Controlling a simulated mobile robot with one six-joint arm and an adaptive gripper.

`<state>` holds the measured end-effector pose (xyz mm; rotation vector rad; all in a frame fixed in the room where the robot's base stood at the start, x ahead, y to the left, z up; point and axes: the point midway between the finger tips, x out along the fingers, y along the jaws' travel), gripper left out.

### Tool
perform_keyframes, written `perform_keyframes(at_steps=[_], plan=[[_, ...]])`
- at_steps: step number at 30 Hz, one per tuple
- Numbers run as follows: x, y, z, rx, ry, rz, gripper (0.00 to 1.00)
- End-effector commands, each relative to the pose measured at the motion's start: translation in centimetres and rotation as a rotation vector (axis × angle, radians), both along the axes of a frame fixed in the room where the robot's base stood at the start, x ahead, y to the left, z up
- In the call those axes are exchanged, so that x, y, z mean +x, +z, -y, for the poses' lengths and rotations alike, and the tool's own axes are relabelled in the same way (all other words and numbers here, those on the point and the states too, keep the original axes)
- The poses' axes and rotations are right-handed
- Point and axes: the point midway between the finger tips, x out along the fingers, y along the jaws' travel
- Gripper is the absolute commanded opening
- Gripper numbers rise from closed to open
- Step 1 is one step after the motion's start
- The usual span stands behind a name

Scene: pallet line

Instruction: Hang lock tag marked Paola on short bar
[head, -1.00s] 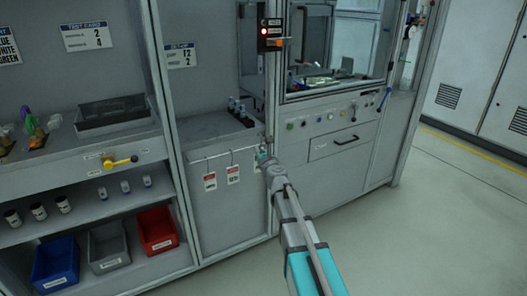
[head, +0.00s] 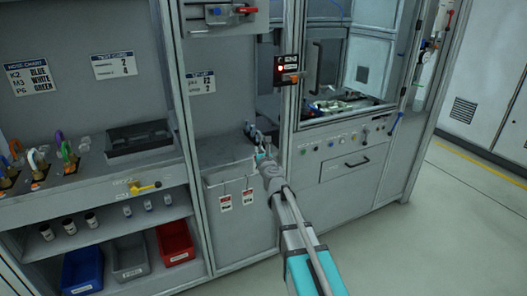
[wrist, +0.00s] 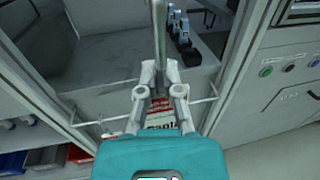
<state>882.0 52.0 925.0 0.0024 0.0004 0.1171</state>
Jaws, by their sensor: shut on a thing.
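My gripper (head: 262,155) is shut on a lock tag at the front of the grey cabinet. In the wrist view the tag (wrist: 161,113) shows between the fingers, white with a red band and black letters. Its name is only partly readable, with the end looking like "aola". A thin bar (wrist: 98,121) runs across the cabinet front behind the fingers. In the head view, two red-and-white tags, a left one (head: 225,202) and a right one (head: 248,197), hang from this bar, left of and below my gripper. I cannot tell whether the held tag touches the bar.
Coloured bins, including a red one (head: 175,243), sit on the lower left shelf. The floor at right is clear.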

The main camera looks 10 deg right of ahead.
Motion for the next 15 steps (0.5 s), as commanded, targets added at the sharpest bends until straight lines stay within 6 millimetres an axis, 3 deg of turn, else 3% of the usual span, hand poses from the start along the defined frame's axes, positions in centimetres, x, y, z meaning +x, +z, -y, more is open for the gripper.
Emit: perform_keyframes(at_steps=[1,15], plan=[[0.0,1.4,-0.3,0.000,0.001,0.000,0.00],[-0.2,7.8,-2.9,0.001,0.000,0.000,0.00]])
